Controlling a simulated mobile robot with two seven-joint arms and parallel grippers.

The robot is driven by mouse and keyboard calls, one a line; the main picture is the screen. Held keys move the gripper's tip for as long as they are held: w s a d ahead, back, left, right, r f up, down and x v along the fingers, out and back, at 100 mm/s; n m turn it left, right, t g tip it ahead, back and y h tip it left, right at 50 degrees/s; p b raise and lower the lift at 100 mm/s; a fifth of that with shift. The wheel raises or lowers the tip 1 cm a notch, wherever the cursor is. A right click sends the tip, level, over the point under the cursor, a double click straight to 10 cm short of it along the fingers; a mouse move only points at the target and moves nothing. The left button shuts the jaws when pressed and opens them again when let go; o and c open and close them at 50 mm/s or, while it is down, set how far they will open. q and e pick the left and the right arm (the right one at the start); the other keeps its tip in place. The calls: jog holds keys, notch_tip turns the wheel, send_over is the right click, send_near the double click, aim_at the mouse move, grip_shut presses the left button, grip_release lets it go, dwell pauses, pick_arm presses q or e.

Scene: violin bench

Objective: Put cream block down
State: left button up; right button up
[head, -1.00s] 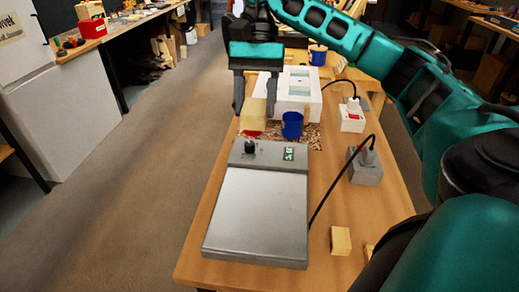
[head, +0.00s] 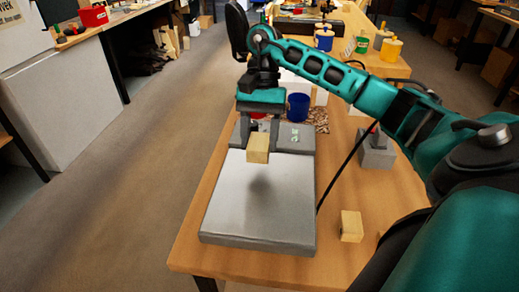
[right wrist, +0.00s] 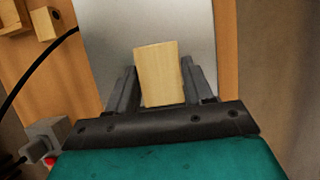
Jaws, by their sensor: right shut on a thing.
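The cream block (head: 258,148) is in my right gripper (head: 260,136), above the far part of the grey hot plate (head: 258,200). A soft shadow lies on the plate below it, so the block looks raised off the surface. In the right wrist view the block (right wrist: 160,74) sits between the two dark fingers, with the bare plate top (right wrist: 205,25) behind it. My right gripper is shut on the block. My left gripper does not show.
Another cream block (head: 351,226) lies on the bench (head: 330,262) right of the plate. A blue cup (head: 298,106) stands behind the plate. A black cable (head: 345,172) runs along the plate's right side to a grey box (head: 376,152). The plate's near part is clear.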

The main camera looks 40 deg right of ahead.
aim_at(259, 152)
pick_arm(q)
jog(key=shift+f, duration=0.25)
pick_arm(e)
jog(key=shift+f, duration=2.2)
jog(key=shift+f+b, duration=0.1)
jog(key=shift+b, duration=0.25)
jog(key=o, duration=1)
jog(key=shift+r+p, duration=0.25)
jog(key=shift+p, duration=0.05)
pick_arm(q)
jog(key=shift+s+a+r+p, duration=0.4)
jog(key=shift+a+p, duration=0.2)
jog(key=shift+p, duration=0.6)
pick_arm(e)
jog(key=v, duration=1.1)
jog(key=shift+w+d+r, duration=0.1)
jog(key=shift+w+r, duration=0.05)
jog(key=shift+r, duration=0.25)
